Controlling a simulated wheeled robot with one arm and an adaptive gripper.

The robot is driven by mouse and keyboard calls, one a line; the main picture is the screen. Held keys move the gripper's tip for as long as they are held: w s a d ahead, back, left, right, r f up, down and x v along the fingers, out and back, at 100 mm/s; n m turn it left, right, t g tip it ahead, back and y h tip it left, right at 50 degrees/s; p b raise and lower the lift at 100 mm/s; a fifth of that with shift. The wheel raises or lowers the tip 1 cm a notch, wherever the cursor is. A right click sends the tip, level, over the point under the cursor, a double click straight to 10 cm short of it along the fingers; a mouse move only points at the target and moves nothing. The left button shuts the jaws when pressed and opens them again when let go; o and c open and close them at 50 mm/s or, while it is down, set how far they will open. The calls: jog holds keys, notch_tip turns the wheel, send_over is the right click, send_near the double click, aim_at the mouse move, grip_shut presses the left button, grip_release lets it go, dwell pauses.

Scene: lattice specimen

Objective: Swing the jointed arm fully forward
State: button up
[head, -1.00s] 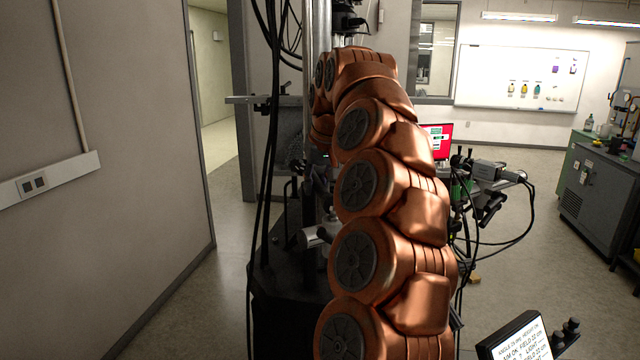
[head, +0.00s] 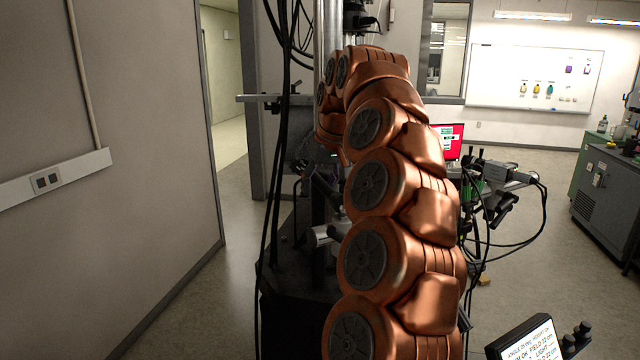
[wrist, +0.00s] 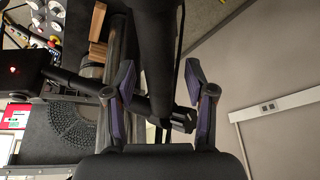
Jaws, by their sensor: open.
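In the wrist view my gripper (wrist: 159,66) is open, with its two purple-padded fingers spread apart. A thick dark upright cylinder (wrist: 152,50) shows between the fingers. A dark slanting bar (wrist: 75,82), which looks like the jointed arm, runs from the left behind the left finger to a dark knob (wrist: 183,121) near the right finger. I cannot tell whether a finger touches it. In the head view my own copper arm covers much of the black stand (head: 290,285), and my gripper cannot be made out there.
A dark perforated board (wrist: 72,130) and a red-and-white screen (wrist: 12,117) lie left in the wrist view. Loose black cables (head: 275,200) hang beside the stand. A wall (head: 130,200) is at left. A small text display (head: 528,340) is at lower right. Open floor (head: 545,230) lies right.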

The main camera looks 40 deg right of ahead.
jog(key=shift+v, duration=2.7)
jog(key=shift+r, duration=0.3)
jog(key=shift+s+r, duration=0.1)
jog(key=shift+s+r, duration=0.3)
jog(key=shift+r, duration=0.15)
jog(key=s+a, duration=0.2)
jog(key=s, duration=0.9)
jog(key=shift+s+a, duration=0.25)
jog(key=shift+s, duration=0.05)
